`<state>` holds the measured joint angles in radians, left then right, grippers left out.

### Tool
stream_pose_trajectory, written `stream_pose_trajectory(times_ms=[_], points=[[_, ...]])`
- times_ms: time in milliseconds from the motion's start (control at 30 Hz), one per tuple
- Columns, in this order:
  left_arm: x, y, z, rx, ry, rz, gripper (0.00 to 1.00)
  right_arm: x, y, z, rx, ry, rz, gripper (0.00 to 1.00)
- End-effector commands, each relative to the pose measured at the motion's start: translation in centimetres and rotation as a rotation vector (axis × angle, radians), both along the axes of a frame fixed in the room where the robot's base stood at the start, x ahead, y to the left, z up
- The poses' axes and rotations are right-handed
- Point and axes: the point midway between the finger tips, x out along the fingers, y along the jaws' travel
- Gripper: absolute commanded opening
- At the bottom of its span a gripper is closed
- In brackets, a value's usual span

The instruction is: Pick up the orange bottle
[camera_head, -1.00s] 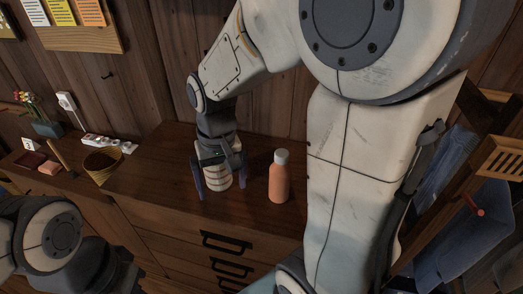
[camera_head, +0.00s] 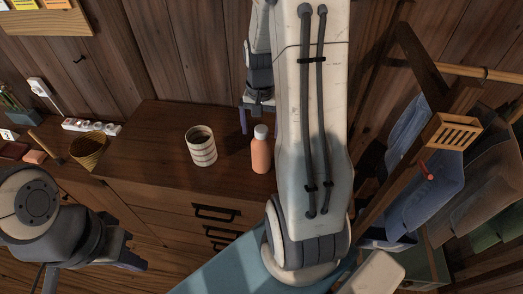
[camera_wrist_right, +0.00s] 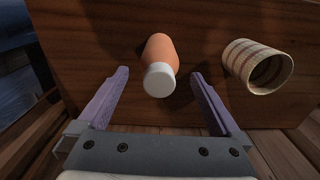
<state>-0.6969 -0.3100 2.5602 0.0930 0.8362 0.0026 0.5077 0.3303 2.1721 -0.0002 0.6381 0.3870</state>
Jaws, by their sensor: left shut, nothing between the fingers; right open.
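The orange bottle (camera_head: 261,155) with a pale cap stands upright on the wooden cabinet (camera_head: 150,150). In the right wrist view the bottle (camera_wrist_right: 160,50) appears between my fingers, its cap toward the camera. My right gripper (camera_head: 256,122) is open and empty, behind the bottle in the head view and partly hidden by my arm. It also shows in the right wrist view (camera_wrist_right: 160,74), its two fingers apart with no visible contact with the bottle. My left gripper (camera_head: 132,262) is shut and empty at lower left, low in front of the cabinet.
A striped cup (camera_head: 201,148) stands left of the bottle, and right of it in the wrist view (camera_wrist_right: 258,68). A woven basket (camera_head: 88,150) and a power strip (camera_head: 92,127) are further left. A wooden rack with hanging clothes (camera_head: 435,165) stands at the right.

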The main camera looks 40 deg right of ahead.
Motion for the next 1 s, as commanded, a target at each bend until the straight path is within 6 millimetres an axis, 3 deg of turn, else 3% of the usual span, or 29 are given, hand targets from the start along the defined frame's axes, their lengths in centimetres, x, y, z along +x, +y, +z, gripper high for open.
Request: stream_pose_trajectory(times_ms=[300,567,667,833,867,1000], points=[[0.0,0.0,1.5,0.0,0.0,0.0,0.0,0.2,-0.4,-3.9,0.003,0.005,0.0,1.0],[0.0,0.0,1.5,0.0,0.0,-0.001,0.0,0.2,-0.4,-4.3,0.001,0.001,0.001,1.0],[0.0,0.0,1.5,0.0,0.0,-0.001,0.0,0.3,-0.4,-4.3,0.001,0.001,0.001,0.69],[0.0,0.0,1.5,0.0,0.0,-0.001,0.0,0.3,-0.4,-4.2,0.001,0.001,0.001,0.04],[0.0,0.0,1.5,0.0,0.0,-0.001,0.0,0.3,-0.4,-4.2,0.001,0.001,0.001,0.0],[0.0,0.0,1.5,0.0,0.0,0.0,0.0,0.3,-0.4,-4.2,-0.001,-0.001,0.001,0.0]])
